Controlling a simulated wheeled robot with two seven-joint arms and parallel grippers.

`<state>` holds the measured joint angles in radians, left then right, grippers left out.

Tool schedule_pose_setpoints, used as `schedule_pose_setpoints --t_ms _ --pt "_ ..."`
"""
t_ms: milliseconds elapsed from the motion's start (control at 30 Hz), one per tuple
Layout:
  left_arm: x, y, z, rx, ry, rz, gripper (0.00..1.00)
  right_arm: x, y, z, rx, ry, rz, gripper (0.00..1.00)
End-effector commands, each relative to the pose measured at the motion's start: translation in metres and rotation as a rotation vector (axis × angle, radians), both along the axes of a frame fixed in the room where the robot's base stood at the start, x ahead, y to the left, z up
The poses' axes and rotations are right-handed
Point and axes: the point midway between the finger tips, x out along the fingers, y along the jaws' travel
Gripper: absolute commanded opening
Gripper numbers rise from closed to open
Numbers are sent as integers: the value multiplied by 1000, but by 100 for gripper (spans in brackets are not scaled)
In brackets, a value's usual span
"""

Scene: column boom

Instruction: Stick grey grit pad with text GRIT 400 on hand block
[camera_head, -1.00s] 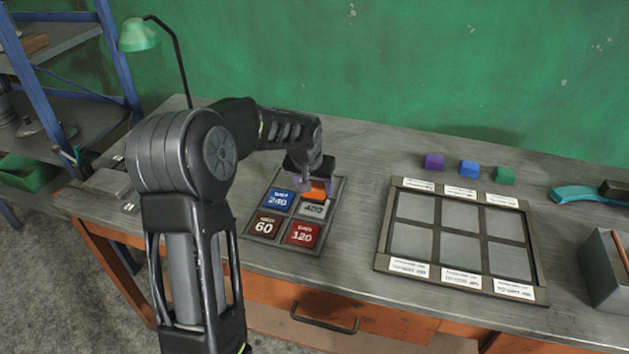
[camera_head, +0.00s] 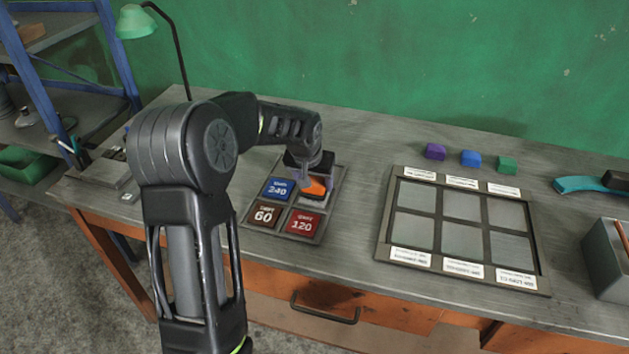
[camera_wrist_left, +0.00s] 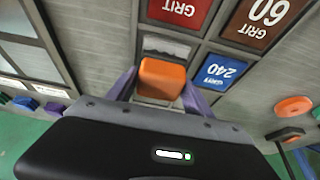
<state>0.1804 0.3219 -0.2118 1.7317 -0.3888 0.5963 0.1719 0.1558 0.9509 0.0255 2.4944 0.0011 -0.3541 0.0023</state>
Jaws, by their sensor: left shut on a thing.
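My left gripper (camera_head: 312,178) is shut on the orange hand block (camera_head: 317,187), low over the upper right compartment of the pad tray (camera_head: 257,234). In the left wrist view the hand block (camera_wrist_left: 162,78) sits between the purple fingers of the gripper (camera_wrist_left: 155,88). The grey GRIT 400 pad cannot be made out now: that compartment shows a pale grey surface without text, and the block's underside is hidden. The other compartments hold the blue 240 pad (camera_head: 279,188), the brown 60 pad (camera_head: 264,215) and the red 120 pad (camera_head: 303,223). My right gripper is not in view.
A framed board (camera_head: 381,235) with grey panels and labels lies to the right. Purple (camera_head: 435,152), blue (camera_head: 470,158) and green (camera_head: 506,164) blocks stand behind it. A lamp (camera_head: 137,22) stands at the back left. The bench between tray and board is clear.

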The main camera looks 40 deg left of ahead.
Motion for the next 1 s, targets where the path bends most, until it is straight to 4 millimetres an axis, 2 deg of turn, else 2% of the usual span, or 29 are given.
schedule_pose_setpoints --t_ms 333,1000 --pt "0 0 0 1 -2 0 19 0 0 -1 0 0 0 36" --pt "0 0 -14 1 -2 0 19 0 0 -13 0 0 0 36"
